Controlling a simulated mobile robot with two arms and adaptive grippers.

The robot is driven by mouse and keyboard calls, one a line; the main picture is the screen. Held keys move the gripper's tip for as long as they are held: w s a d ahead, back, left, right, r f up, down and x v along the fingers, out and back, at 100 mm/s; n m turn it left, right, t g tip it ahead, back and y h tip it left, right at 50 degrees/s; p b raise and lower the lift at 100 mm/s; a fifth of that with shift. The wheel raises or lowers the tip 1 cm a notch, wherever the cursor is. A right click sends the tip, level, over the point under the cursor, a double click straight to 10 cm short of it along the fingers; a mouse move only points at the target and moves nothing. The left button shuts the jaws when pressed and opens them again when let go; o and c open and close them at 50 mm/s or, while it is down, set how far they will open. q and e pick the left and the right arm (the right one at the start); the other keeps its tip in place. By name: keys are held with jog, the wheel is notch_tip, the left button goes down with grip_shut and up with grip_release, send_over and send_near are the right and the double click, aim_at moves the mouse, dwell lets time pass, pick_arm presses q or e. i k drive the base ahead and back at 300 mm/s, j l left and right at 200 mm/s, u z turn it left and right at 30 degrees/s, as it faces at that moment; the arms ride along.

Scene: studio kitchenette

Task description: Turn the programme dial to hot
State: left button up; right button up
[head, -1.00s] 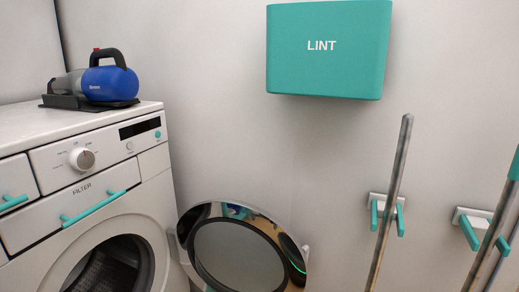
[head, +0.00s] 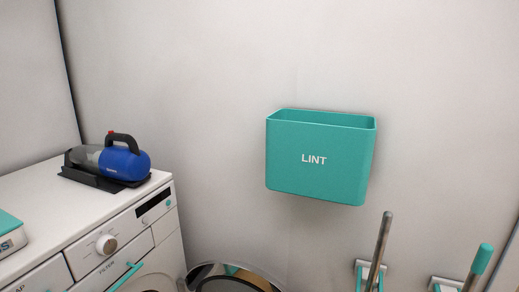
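The programme dial (head: 106,245) is a round white knob on the front panel of the white washing machine (head: 130,234), at the lower left of the head view. Its markings are too small to read here. A dark display strip (head: 154,206) sits to the right of the dial on the same panel. Neither of my grippers shows in the head view.
A blue handheld vacuum (head: 120,160) rests in a dark holder on the machine's top. A teal box (head: 10,236) lies at the left edge. A teal LINT bin (head: 318,160) hangs on the wall. Poles (head: 381,245) stand at the lower right.

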aim_at(106, 245)
jog(key=u, duration=1.4)
jog(key=k+z, duration=0.1)
jog(key=z, duration=0.35)
